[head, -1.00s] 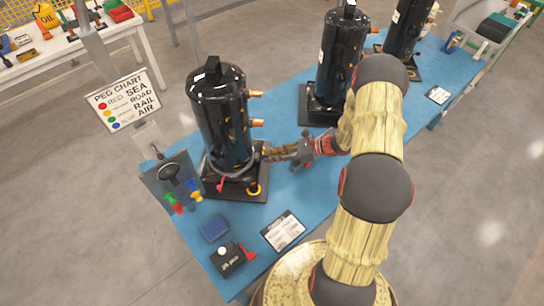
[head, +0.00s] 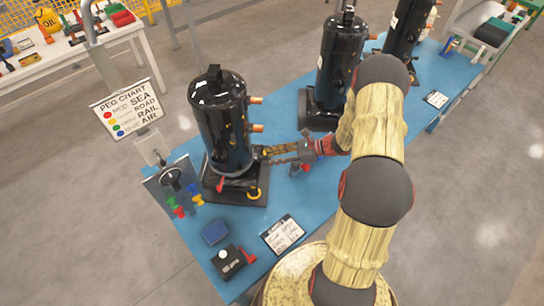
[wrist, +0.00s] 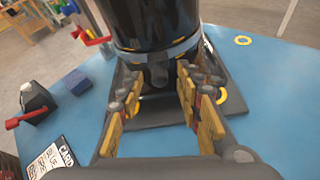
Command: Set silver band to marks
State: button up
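The silver band (head: 236,173) runs around the lower part of the nearest black compressor (head: 222,125). In the wrist view the band (wrist: 150,52) shows as a thin grey ring with small yellow marks near it. A grey lug (wrist: 158,75) sticks out at its front. My gripper (head: 265,155) is at the compressor's right side, low down. In the wrist view my gripper (wrist: 155,80) has its two yellow-padded fingers apart, one on each side of the lug, with a gap visible. The far side of the band is hidden by the compressor.
The compressor stands on a dark base plate (head: 212,188) with a yellow ring (head: 254,194). A peg board (head: 172,187), blue block (head: 215,231), black box with red handle (head: 228,262) and card (head: 284,235) are nearby. Another compressor (head: 337,62) stands behind.

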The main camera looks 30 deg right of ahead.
jog(key=v, duration=1.2)
dwell(0.5)
